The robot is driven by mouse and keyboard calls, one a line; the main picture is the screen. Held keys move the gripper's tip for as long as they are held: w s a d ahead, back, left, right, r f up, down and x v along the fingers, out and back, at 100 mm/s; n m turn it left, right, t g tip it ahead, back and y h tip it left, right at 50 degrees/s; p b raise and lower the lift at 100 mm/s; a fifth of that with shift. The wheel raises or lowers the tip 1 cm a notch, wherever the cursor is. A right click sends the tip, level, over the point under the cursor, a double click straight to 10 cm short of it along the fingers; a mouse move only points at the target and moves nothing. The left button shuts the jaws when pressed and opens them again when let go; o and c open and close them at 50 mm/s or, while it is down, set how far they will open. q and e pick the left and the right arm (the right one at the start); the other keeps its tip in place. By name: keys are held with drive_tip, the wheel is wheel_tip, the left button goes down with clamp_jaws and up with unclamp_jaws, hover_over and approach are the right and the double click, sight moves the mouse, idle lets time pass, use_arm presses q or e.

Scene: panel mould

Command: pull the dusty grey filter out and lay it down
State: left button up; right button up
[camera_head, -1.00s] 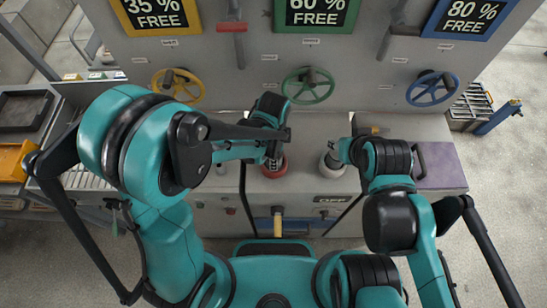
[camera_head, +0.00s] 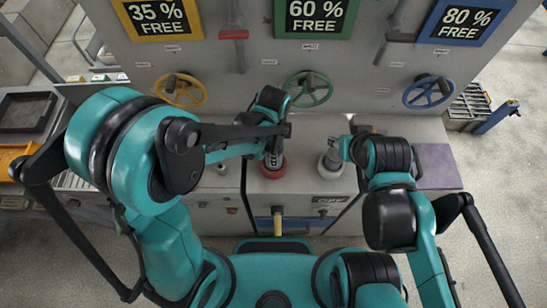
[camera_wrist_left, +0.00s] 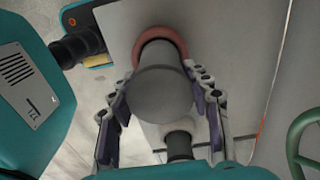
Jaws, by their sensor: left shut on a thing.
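A grey cylinder, which looks like the filter (camera_wrist_left: 163,92), stands in a red ring (camera_wrist_left: 160,45) in the left wrist view. In the head view the red ring (camera_head: 273,168) is on the bench in front of the machine, and the filter is mostly hidden by my arm. My left gripper (camera_wrist_left: 160,112) is shut on the filter, with a finger on each side. The filter still looks seated in the ring. My right gripper (camera_head: 342,150) is beside a pale collar (camera_head: 331,166) to the right; its fingers cannot be made out.
Yellow (camera_head: 179,90), green (camera_head: 308,89) and blue (camera_head: 431,91) handwheels sit on the machine's front under percentage signs. A purple mat (camera_head: 437,166) covers the bench's right end and looks bare. A dark tray (camera_head: 27,111) is at the far left.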

use_arm(q)
drive_tip(key=shift+r+p, duration=1.15)
drive_tip(key=shift+r, duration=0.6)
drive_tip(key=shift+r+p, duration=1.35)
drive_tip(key=shift+r, duration=0.65)
drive_tip(key=shift+s+f, duration=0.1)
